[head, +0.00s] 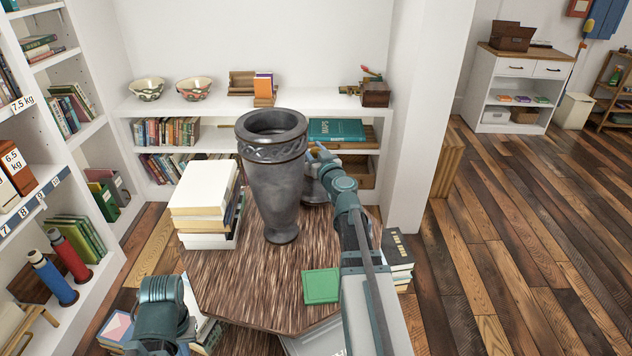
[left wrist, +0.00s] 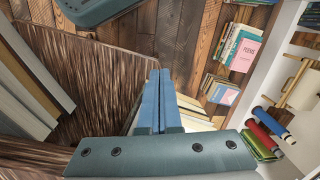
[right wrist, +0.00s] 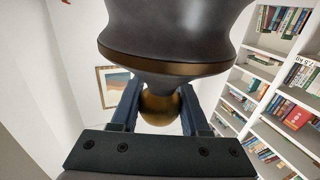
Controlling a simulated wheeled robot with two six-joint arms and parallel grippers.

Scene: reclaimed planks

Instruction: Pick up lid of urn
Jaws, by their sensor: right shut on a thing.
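The tall dark grey urn (head: 275,195) stands upright on the wooden table, its mouth open and uncovered. My right gripper (head: 316,152) is just right of and behind the urn in the head view. In the right wrist view my right gripper (right wrist: 160,92) is shut on the brass knob of the dark lid (right wrist: 165,28), which has a brass-coloured rim. In the head view the lid (head: 312,190) is mostly hidden behind the urn and my arm. In the left wrist view my left gripper (left wrist: 158,75) has its fingers together, empty, over the table's edge.
A stack of books (head: 203,205) stands close left of the urn. A green book (head: 321,286) lies near the front of the table (head: 235,285). A white shelf (head: 215,106) with bowls and books runs behind, and a tall bookcase stands at the left.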

